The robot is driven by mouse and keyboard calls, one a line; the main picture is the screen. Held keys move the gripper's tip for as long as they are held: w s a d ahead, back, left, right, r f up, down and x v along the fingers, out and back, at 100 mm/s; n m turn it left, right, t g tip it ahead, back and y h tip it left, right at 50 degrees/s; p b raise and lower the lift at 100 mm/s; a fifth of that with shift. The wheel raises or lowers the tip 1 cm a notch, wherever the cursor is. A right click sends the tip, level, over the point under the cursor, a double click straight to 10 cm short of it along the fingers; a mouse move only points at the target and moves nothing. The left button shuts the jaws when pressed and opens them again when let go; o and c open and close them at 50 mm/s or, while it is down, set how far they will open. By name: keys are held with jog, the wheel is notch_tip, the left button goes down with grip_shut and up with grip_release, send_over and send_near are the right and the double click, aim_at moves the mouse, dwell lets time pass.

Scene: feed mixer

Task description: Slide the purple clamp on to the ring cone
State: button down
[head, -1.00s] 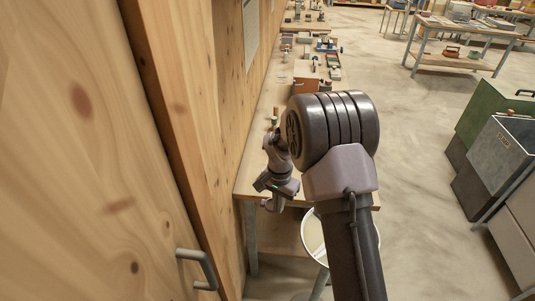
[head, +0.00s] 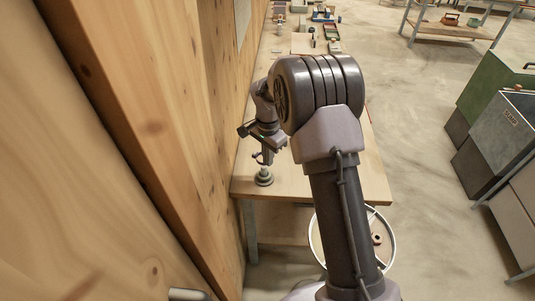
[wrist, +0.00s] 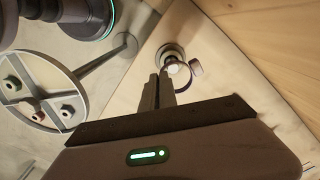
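My gripper (wrist: 158,92) has its two fingers close together over the table. In the head view my gripper (head: 263,148) is just above a grey-green stepped post, which looks like the ring cone (head: 264,179). In the wrist view the ring cone (wrist: 168,52) lies just beyond the fingertips, its pale tip pointing at the camera. A thin dark loop with a brownish-purple tab, apparently the purple clamp (wrist: 196,68), is at the fingertips beside the cone's tip. Whether the loop surrounds the tip or only overlaps it in view, I cannot tell.
The cone stands near the close end of the wooden table (head: 300,185), with clear surface around it. A wooden wall (head: 205,100) runs close on the left. A round stool (head: 388,262) with nut-like pieces stands below the table's near edge. Grey cabinets (head: 500,135) stand right.

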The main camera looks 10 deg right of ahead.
jog(key=shift+f+b, duration=2.5)
jog(key=shift+f, duration=1.1)
jog(key=c, duration=1.6)
grip_release()
jog(key=shift+r, duration=0.1)
jog(key=shift+w+r, duration=0.1)
